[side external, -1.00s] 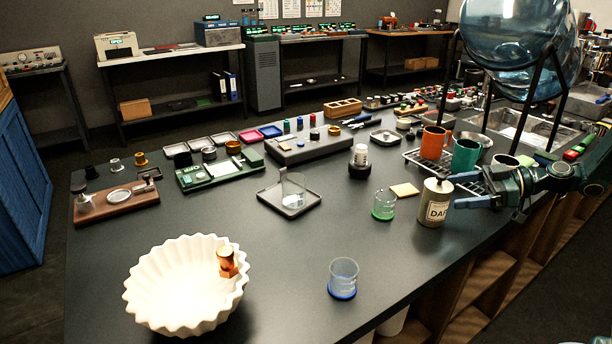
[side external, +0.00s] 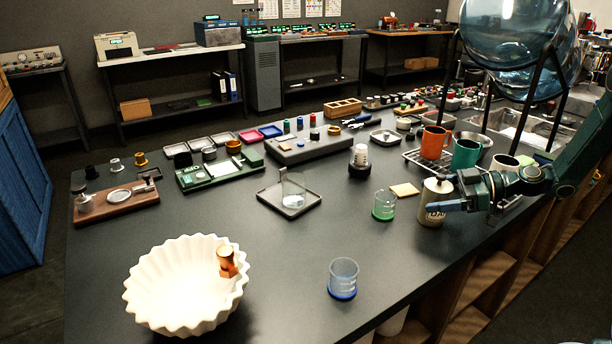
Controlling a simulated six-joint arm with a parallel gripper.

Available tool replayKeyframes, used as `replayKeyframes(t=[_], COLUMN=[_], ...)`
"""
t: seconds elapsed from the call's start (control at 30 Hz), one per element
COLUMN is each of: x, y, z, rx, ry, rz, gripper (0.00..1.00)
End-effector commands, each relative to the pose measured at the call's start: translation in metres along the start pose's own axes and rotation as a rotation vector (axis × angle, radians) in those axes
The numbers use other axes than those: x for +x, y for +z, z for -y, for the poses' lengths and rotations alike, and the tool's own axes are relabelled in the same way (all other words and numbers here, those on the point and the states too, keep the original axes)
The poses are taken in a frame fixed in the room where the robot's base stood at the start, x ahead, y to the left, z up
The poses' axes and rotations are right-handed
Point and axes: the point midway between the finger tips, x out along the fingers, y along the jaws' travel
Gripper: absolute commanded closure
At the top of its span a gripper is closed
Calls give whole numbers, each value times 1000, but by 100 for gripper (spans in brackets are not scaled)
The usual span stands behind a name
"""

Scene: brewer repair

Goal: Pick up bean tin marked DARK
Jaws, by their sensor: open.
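The bean tin (side external: 435,190) stands upright on the dark table near its right edge. It is a beige cylinder with a dark knob on its lid. My gripper (side external: 446,204) reaches in from the right, low and roughly level. It is open, with its fingers at the tin's side; one finger passes in front of the label. I cannot tell whether the fingers touch the tin, and the far finger is hard to make out.
A green-based beaker (side external: 384,205) and a tan square pad (side external: 404,190) are close left of the tin. Orange (side external: 435,143) and teal (side external: 465,155) mugs stand on a rack behind. A blue-based beaker (side external: 343,279) and a fluted white bowl (side external: 182,290) stand nearer the front, with clear table between.

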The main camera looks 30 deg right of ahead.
Motion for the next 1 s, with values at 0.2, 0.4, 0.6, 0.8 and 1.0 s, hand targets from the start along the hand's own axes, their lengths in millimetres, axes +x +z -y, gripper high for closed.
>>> replayKeyframes(t=[0.2,0.4,0.6,0.8,1.0], x=[0,0,0,-1,-5], y=[0,0,-1,-4,-15], z=[0,0,0,0,0], rx=[0,0,-1,-2,-4], ry=[0,0,0,0,0], rz=[0,0,-1,-1,-1], gripper=[34,74,74,74,74])
